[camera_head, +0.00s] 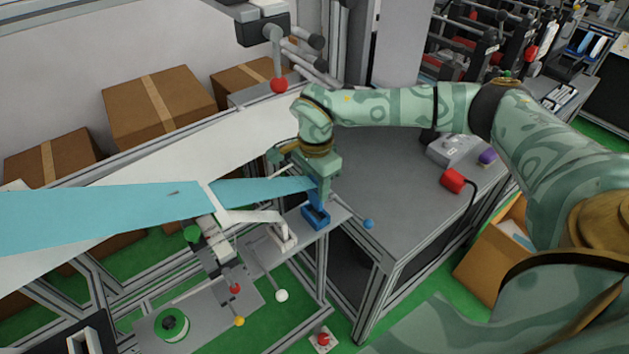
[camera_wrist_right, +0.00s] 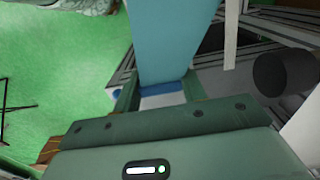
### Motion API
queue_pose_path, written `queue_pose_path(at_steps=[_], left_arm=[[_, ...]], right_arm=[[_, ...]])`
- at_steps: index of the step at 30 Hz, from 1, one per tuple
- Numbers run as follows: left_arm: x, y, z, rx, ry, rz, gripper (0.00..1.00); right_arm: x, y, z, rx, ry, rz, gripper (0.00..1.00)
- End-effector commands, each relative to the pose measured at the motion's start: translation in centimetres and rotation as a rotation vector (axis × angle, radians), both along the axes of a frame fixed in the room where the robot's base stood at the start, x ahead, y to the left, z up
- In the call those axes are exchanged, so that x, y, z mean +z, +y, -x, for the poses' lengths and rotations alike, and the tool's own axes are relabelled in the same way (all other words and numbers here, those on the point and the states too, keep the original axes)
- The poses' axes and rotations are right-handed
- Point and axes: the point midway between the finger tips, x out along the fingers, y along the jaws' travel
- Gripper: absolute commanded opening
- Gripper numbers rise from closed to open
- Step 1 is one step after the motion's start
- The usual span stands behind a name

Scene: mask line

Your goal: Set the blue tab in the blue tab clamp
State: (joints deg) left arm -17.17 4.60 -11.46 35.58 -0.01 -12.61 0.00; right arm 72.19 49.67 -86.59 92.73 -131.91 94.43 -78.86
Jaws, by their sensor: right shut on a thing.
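The light blue sheet (camera_head: 262,189) runs to the right and ends at my right gripper (camera_head: 320,186). The gripper points down and is shut on the sheet's blue tab (camera_wrist_right: 162,89), seen as a darker blue band between the fingers (camera_wrist_right: 160,95) in the right wrist view. The blue tab clamp (camera_head: 316,218) sits on the rail end directly below the gripper. A lever with a blue ball knob (camera_head: 368,223) reaches out to its right. The gripper partly hides the tab, so I cannot tell whether it touches the clamp. My left gripper is not in view.
A white clamp (camera_head: 284,236) with a white-knobbed lever (camera_head: 282,295) stands left of the blue one. A green clamp (camera_head: 196,233) is farther left. A grey table (camera_head: 400,200) with a red box (camera_head: 452,180) lies right. A red-knobbed post (camera_head: 279,85) stands behind.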

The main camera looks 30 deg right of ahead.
Motion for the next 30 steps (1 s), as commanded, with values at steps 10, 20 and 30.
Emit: queue_pose_path(at_steps=[10,20,30], left_arm=[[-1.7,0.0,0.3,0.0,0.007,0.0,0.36],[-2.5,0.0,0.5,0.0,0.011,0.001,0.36],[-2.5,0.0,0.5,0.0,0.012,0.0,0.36]], right_arm=[[-3.1,0.0,0.0,0.0,0.002,0.0,0.19],[-5.0,0.0,0.0,0.0,0.0,0.0,0.19],[-5.0,0.0,0.0,0.0,0.0,0.0,0.19]])
